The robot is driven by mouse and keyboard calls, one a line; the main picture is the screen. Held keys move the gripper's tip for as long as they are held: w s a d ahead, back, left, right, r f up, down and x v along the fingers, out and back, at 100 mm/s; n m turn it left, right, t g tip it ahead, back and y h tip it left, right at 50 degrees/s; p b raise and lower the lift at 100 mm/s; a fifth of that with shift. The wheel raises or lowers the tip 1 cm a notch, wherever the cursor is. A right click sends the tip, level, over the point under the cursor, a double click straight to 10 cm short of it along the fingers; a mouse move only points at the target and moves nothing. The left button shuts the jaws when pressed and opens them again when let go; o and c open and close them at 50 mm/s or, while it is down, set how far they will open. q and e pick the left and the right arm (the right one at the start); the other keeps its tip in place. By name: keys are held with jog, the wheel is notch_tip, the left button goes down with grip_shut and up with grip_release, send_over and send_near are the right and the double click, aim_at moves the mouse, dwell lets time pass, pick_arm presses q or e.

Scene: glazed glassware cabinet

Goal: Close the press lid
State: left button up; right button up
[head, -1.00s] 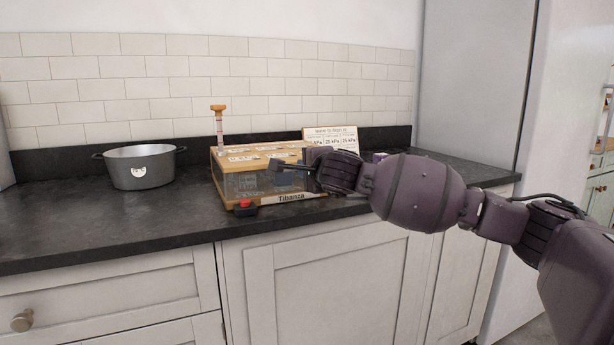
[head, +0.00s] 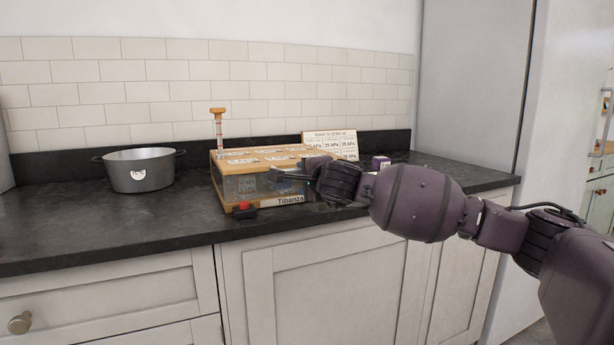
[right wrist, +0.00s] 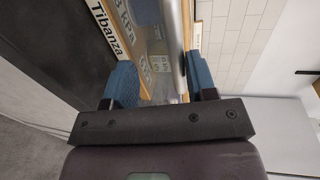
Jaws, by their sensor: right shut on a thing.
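The press appears to be the wooden-framed, glass-fronted box (head: 232,188) labelled "Tibanza" on the counter; which part is its lid I cannot tell. Its top panel (head: 255,157) lies about level. A plunger with a wooden knob (head: 217,112) stands upright at its back left. My right gripper (head: 280,174) is at the box's front right, partly covering it. The exact contact is hard to see. My left gripper is not in view.
A grey pot (head: 139,172) stands to the left with clear counter around it. A red button (head: 244,206) sits before the box's front left corner. A sign (head: 335,140) and a small purple box (head: 381,162) stand behind my right arm. A tall fridge-like panel bounds the right.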

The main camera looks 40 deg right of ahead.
jog(key=shift+s+f, duration=0.1)
jog(key=shift+f, duration=0.6)
jog(key=shift+s+a, duration=0.15)
jog(key=shift+s, duration=0.1)
pick_arm(q)
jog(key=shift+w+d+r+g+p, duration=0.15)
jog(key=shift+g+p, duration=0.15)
jog(key=shift+p, duration=0.45)
pick_arm(e)
jog(key=r+v, duration=0.1)
jog(key=v, duration=0.9)
jog(key=shift+r, duration=0.25)
